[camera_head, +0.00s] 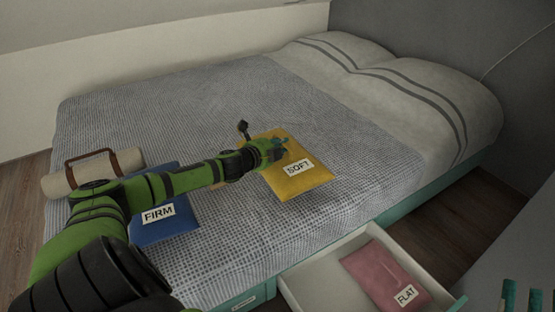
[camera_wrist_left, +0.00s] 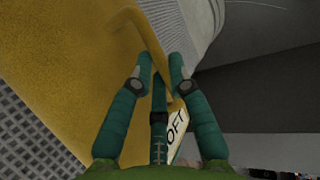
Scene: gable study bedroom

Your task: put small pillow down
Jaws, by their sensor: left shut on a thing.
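The small yellow pillow (camera_head: 297,182) with a SOFT label is over the front part of the bed. My left gripper (camera_head: 272,150) is shut on its far left edge. In the left wrist view the pillow (camera_wrist_left: 65,60) fills the left side, and a fold of it lies between the fingers of my left gripper (camera_wrist_left: 160,72). The label is partly hidden by a finger there. I cannot tell whether the pillow touches the bed cover.
The bed's patterned cover (camera_head: 190,105) is mostly clear. A blue FIRM pillow (camera_head: 165,230) and a rolled beige bundle (camera_head: 75,178) lie at its left end. An open drawer (camera_head: 300,289) below the bed holds a pink FLAT pillow (camera_head: 380,272). White bedding (camera_head: 410,95) lies at the back right.

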